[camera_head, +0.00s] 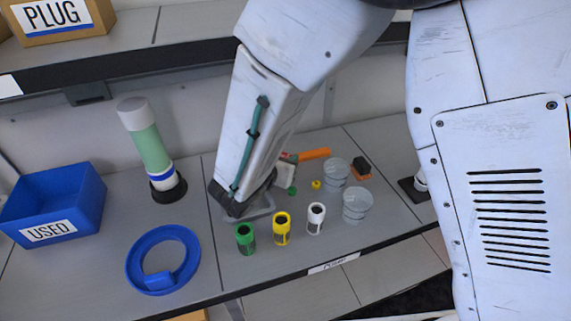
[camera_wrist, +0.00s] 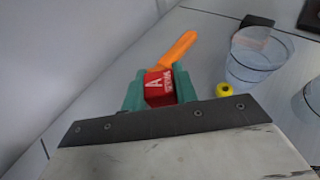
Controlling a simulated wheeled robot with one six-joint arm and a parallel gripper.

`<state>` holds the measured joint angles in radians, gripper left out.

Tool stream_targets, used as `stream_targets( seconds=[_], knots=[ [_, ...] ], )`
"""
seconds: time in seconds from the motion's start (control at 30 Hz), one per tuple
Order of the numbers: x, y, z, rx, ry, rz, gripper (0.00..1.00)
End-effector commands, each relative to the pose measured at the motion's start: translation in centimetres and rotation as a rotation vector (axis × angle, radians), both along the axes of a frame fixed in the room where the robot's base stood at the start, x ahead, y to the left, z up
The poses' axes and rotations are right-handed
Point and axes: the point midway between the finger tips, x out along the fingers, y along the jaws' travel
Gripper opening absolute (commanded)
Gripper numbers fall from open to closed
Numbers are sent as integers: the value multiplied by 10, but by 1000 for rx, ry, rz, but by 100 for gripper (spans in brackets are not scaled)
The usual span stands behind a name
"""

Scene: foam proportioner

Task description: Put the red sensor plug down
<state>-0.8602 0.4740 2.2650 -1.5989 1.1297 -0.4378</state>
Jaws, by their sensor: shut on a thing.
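In the wrist view the red sensor plug (camera_wrist: 159,92), marked with a white A, sits between the two green fingers of my gripper (camera_wrist: 157,84). My gripper is shut on it. The plug's lower part is hidden by the dark plate of the gripper, so I cannot tell if it touches the bench. In the head view my arm hides most of the gripper, and the plug is not clear there. An orange-handled thing (camera_head: 315,153) lies just beyond the plug; it also shows in the wrist view (camera_wrist: 180,47).
Green (camera_head: 245,238), yellow (camera_head: 282,228) and white (camera_head: 316,218) containers stand near the bench's front edge. Two clear cups (camera_head: 355,205) (camera_head: 336,175) stand right of my arm, near a small yellow piece (camera_head: 316,184). A blue ring (camera_head: 132,262) and blue USED bin (camera_head: 22,222) are left.

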Motion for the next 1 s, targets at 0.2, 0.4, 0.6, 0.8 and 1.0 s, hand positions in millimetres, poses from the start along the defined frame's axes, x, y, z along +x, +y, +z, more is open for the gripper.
stream_targets(
  seconds=[0.2,0.4,0.6,0.8,1.0],
  knots=[
    [0,-2,-22,-1,1,-3,6],
    [1,-2,-22,0,0,-3,6],
    [1,-2,-25,0,0,-2,43],
    [1,-2,-24,0,0,-2,51],
    [-1,-1,-20,1,-1,-2,51]
  ],
)
